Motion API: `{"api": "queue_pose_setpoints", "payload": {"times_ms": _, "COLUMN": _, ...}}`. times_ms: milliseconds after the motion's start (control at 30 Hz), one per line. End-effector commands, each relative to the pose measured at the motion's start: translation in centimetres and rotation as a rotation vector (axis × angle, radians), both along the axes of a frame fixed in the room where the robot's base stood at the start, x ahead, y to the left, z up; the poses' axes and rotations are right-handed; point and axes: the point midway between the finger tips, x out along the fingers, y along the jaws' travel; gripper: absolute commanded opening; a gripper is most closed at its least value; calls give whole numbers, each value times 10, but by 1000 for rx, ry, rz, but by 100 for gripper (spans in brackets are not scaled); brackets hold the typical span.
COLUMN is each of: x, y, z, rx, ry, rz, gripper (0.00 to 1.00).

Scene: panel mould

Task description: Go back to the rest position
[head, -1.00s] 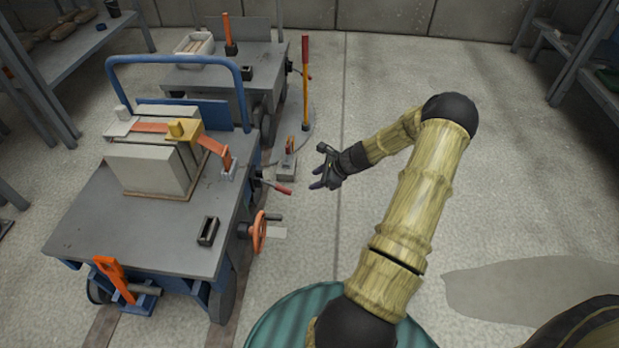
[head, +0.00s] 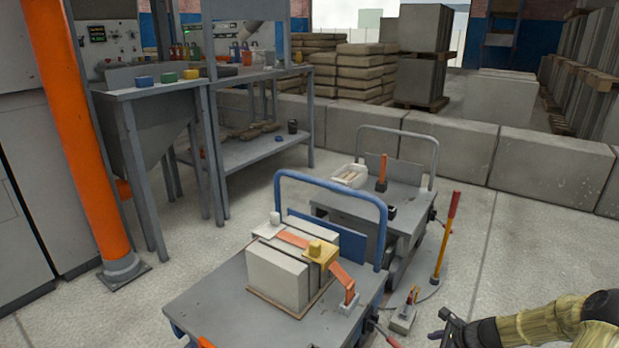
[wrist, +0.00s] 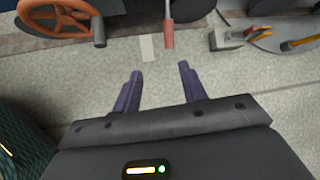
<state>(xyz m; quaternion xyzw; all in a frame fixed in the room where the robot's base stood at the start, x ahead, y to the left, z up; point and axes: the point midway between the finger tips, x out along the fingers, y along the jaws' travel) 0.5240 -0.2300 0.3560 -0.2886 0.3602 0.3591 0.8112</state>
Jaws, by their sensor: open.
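My gripper (head: 445,330) shows at the lower right edge of the head view, at the end of my arm. It is out over the concrete floor, to the right of the blue-handled cart (head: 215,300). In the wrist view my gripper (wrist: 158,75) has its two dark purple fingers spread apart, with only bare floor (wrist: 155,90) between them. It holds nothing. Beyond the fingertips in the wrist view are an orange handwheel (wrist: 60,15) and a red-gripped lever (wrist: 169,35), both apart from the fingers.
Grey slabs (head: 275,280) sit strapped on the near cart. A second cart (head: 375,200) stands behind it. A pole with a red top (head: 447,235) and a small grey block (head: 403,320) stand right of the carts. Open floor lies at the right. A concrete block wall (head: 450,150) runs behind.

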Motion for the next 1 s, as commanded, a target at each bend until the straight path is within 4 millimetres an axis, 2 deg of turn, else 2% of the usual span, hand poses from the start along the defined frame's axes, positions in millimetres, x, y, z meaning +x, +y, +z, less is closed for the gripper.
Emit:
{"api": "queue_pose_setpoints", "payload": {"times_ms": 33, "x": 0, "y": 14, "z": 18, "rx": -47, "ry": 1, "rz": 80, "gripper": 42}}
{"api": "queue_pose_setpoints", "payload": {"times_ms": 200, "x": -12, "y": 64, "z": 67, "rx": -231, "ry": -1, "rz": 406, "gripper": 42}}
{"api": "queue_pose_setpoints", "payload": {"times_ms": 500, "x": -50, "y": 136, "z": 160, "rx": -538, "ry": -38, "rz": 971, "gripper": 42}}
{"api": "queue_pose_setpoints", "payload": {"times_ms": 800, "x": -106, "y": 191, "z": 251, "rx": -796, "ry": -116, "rz": 1473, "gripper": 42}}
{"api": "queue_pose_setpoints", "payload": {"times_ms": 1000, "x": -139, "y": 212, "z": 291, "rx": -914, "ry": -177, "rz": 1711, "gripper": 42}}
